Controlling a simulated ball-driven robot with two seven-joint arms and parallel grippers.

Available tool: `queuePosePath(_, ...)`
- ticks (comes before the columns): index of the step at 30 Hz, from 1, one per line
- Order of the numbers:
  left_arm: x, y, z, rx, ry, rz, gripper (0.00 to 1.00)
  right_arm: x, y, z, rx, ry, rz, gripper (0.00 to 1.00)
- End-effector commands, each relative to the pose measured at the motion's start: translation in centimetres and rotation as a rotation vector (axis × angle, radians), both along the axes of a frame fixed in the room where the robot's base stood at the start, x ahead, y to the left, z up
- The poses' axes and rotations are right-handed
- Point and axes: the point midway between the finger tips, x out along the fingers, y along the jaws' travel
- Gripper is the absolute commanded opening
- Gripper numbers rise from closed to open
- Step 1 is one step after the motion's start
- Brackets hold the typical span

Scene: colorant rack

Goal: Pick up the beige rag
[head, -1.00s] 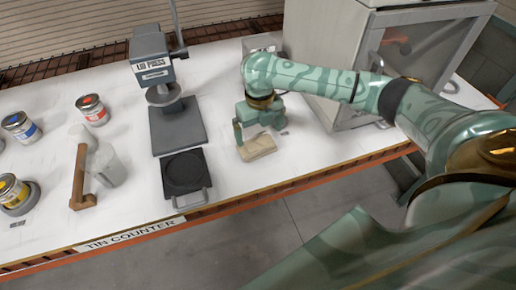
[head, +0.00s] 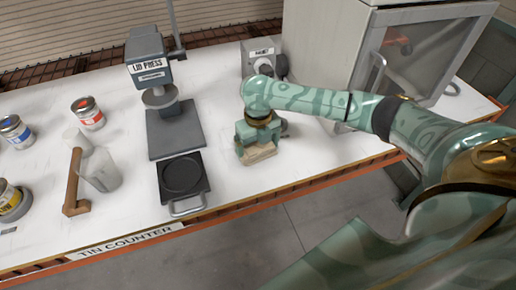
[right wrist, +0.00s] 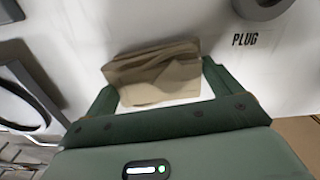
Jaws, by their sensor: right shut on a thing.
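The beige rag (head: 260,153) is a folded cloth on the white counter near its front edge. It also shows in the right wrist view (right wrist: 152,75), between the two green fingers. My right gripper (head: 256,148) reaches down over it and is shut on it. In the right wrist view my right gripper (right wrist: 158,88) has one finger at each side of the rag, and the cloth looks bunched. I cannot tell whether the rag is clear of the counter. My left gripper is not in view.
A lid press (head: 172,125) and a black plate with a handle (head: 184,178) stand left of the rag. A grey cabinet (head: 328,55) stands behind right. A grey plug box (head: 259,60) is at the back.

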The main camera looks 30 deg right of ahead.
Motion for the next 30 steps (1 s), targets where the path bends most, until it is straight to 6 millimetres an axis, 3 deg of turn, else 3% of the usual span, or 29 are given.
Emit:
queuePosePath(8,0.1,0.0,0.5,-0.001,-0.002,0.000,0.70,0.0,0.0,1.1,0.000,-0.002,-0.001,0.68)
queuePosePath(13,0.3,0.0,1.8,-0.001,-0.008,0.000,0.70,0.0,0.3,4.1,0.002,-0.004,0.001,0.68)
queuePosePath(20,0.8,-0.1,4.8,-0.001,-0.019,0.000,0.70,-2.0,4.8,10.1,0.002,-0.005,0.006,0.68)
queuePosePath(24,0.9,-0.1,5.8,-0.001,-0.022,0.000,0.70,-3.6,8.4,11.4,0.002,-0.001,0.006,0.68)
queuePosePath(30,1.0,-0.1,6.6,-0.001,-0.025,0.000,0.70,-5.1,11.7,12.7,0.001,-0.001,0.002,0.68)
